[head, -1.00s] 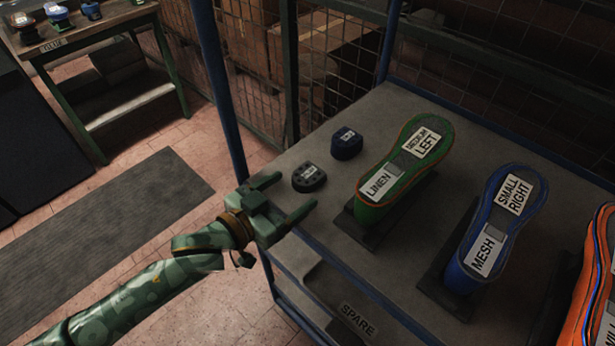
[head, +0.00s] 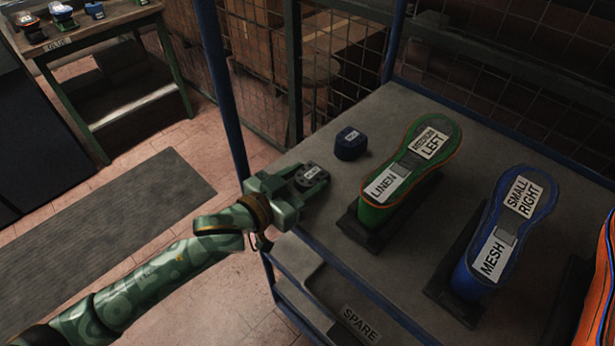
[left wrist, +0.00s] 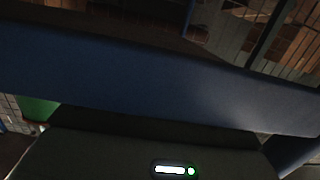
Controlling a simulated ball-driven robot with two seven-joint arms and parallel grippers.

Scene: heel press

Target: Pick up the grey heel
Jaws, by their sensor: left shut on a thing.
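The grey heel (head: 311,173), a small dark piece with a white label, sits between the fingers of my left gripper (head: 308,182) in the head view. The gripper is shut on it at the left front part of the grey tabletop (head: 290,240). I cannot tell whether the heel still touches the tabletop. In the left wrist view the heel cannot be made out; a blue bar crosses the picture. My right gripper is not in view.
A blue heel (head: 350,144) stands just behind. To the right are a green shoe (head: 412,160) labelled LINEN, MEDIUM LEFT, and a blue shoe (head: 500,235) labelled MESH, SMALL RIGHT, on dark stands. An orange shoe (head: 597,285) is at the right edge. A blue post (head: 222,90) rises behind my gripper.

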